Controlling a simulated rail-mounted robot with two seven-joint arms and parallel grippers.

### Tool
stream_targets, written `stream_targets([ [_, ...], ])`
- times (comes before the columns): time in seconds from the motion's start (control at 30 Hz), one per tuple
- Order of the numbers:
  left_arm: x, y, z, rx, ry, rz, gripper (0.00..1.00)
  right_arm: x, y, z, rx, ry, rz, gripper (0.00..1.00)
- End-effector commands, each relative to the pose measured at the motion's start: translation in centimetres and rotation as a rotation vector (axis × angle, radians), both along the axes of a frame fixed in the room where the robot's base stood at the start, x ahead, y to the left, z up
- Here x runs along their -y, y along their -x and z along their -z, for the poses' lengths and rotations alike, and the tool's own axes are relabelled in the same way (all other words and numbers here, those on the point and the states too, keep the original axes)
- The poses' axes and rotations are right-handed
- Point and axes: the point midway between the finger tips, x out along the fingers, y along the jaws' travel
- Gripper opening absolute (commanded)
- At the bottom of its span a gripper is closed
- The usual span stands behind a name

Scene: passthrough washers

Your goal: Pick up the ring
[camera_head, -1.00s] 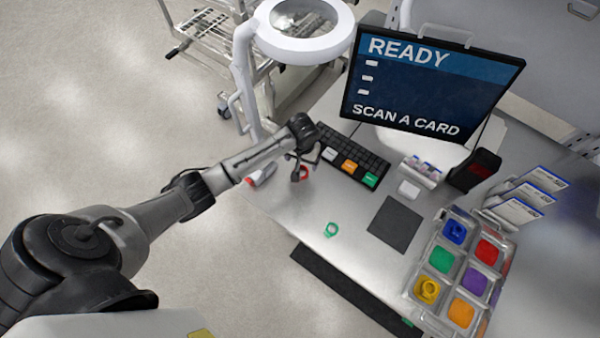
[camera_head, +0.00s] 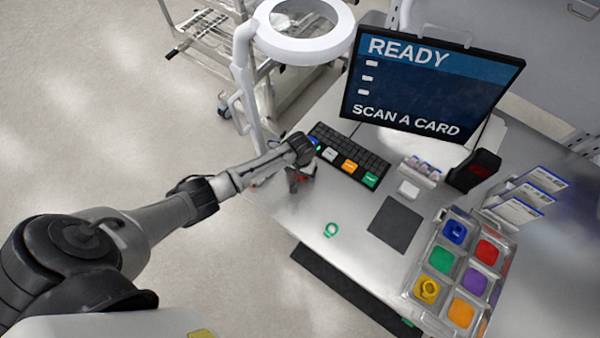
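My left gripper (camera_head: 297,183) is low over the left end of the metal table, pointing down at a red ring (camera_head: 305,177). Only small bits of the red ring show; the gripper and wrist hide the rest. I cannot tell whether the fingers are open or shut on it. A green ring (camera_head: 331,229) lies on the table (camera_head: 300,217), apart from the gripper. My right gripper is not in view.
A keyboard (camera_head: 365,158) with coloured keys lies right beside my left wrist. Behind it stands a screen (camera_head: 430,85) reading "READY SCAN A CARD". A dark mat (camera_head: 395,223) and a tray (camera_head: 412,285) with coloured compartments are to the right. A magnifier lamp (camera_head: 262,40) stands behind.

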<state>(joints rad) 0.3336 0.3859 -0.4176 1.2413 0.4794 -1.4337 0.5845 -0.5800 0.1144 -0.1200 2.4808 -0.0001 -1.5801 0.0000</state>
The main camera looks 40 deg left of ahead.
Motion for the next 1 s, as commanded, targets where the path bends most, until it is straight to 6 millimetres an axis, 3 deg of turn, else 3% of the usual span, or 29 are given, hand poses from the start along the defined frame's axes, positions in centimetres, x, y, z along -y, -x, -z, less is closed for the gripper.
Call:
stream_targets([
  [0.13, 0.02, -0.02, -0.03, 0.0, 0.0, 0.0, 0.85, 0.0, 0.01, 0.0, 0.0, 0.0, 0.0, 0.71],
  [0.7, 0.01, -0.03, -0.06, 0.0, 0.0, 0.0, 0.32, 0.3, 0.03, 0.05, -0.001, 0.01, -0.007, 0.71],
  [1.0, 0.02, -0.04, -0.34, 0.0, 0.001, 0.0, 0.32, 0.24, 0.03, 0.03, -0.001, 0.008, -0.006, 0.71],
])
